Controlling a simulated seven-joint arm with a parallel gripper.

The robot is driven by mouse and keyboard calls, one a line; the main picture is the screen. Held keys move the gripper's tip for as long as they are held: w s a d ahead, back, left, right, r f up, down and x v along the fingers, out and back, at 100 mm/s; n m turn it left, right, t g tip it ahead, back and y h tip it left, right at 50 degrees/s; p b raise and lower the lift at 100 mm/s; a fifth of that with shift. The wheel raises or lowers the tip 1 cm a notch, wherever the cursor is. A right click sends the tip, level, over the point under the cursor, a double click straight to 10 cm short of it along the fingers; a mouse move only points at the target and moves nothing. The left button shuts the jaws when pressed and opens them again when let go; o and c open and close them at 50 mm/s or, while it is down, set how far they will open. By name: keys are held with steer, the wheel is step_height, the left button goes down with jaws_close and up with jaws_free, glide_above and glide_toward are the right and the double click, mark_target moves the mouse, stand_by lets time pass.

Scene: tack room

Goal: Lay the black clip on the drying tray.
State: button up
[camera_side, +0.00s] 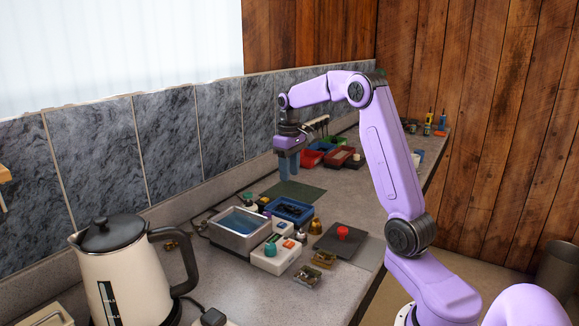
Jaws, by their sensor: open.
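My gripper (288,166) points down above the far part of the counter, near the back wall. Its two blue fingers are apart, and I see nothing between them. A dark green flat mat (302,193) lies just below and in front of it. I cannot make out the black clip for certain at this size. A blue basket (306,220) with dark contents stands in front of the mat. Red trays (340,158) stand behind and to the right of my gripper. I cannot tell which of these is the drying tray.
A kettle (125,275) stands at front left. Bottles (428,124) stand far right.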

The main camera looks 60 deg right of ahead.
steer(key=s+a+n, duration=0.1)
steer(key=a, duration=0.3)
steer(key=s+a+n, duration=0.1)
steer(key=a, duration=0.4)
steer(key=s+a+r+n, duration=0.1)
steer(key=a, duration=0.4)
steer(key=shift+a, duration=0.15)
steer(key=s+a+f+n, duration=0.3)
steer(key=s+a+n, duration=0.3)
steer(key=s+a, duration=1.1)
steer(key=s+d+f+n, duration=0.1)
steer(key=s, duration=0.5)
steer(key=s+d+f+n, duration=0.1)
steer(key=s+n, duration=0.1)
steer(key=s, duration=0.4)
steer(key=shift+d+f+n, duration=0.3)
steer(key=shift+d, duration=0.1)
steer(key=shift+w, duration=0.1)
